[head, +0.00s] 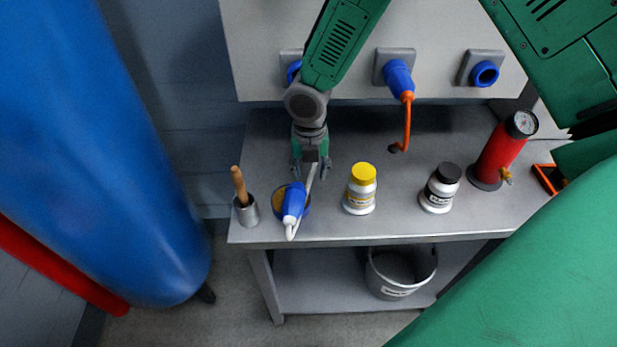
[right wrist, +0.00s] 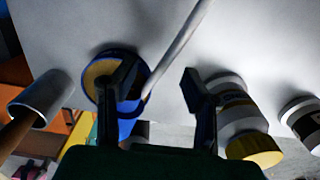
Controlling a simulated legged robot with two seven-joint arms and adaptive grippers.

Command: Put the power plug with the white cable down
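The blue power plug (head: 293,201) is at the table's front edge, its white end toward the front. Its white cable (head: 312,178) runs back toward my right gripper (head: 311,170). A round blue-rimmed piece with a tan face (right wrist: 101,72) is at the plug; I cannot tell whether it is part of it. In the right wrist view, the fingers of my right gripper (right wrist: 160,95) stand wide apart. The cable (right wrist: 180,45) passes between them without being pinched. The plug (right wrist: 126,128) is partly hidden there by one finger. My left gripper is not in view.
A metal cup with a wooden handle (head: 246,210) stands left of the plug. A yellow-capped bottle (head: 360,195), a black-capped bottle (head: 439,192) and a red pump with gauge (head: 497,155) stand to the right. An orange-cabled plug (head: 398,78) sits in a wall socket.

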